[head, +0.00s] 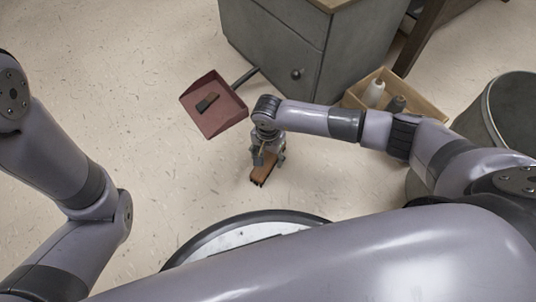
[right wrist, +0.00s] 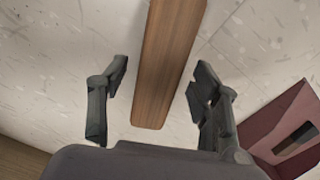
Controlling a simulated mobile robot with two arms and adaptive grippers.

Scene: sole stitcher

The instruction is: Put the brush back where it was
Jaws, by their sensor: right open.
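The brush (head: 262,175), a brown wooden block with dark bristles beneath, is on the pale floor in the head view. My right gripper (head: 268,157) is directly over its far part and hides that end. In the right wrist view the brush's long wooden back (right wrist: 168,65) runs between the two spread fingers of my right gripper (right wrist: 158,100), with a gap on each side. The fingers are open and I see no contact. My left arm shows at the left of the head view, but its gripper is out of view.
A dark red dustpan (head: 225,118) with a small dark brown piece (head: 207,103) in it lies left of my right gripper. Behind stands a grey cabinet (head: 265,45). A wooden box (head: 425,107) with spools and a grey bin (head: 510,110) are at right. Floor left is clear.

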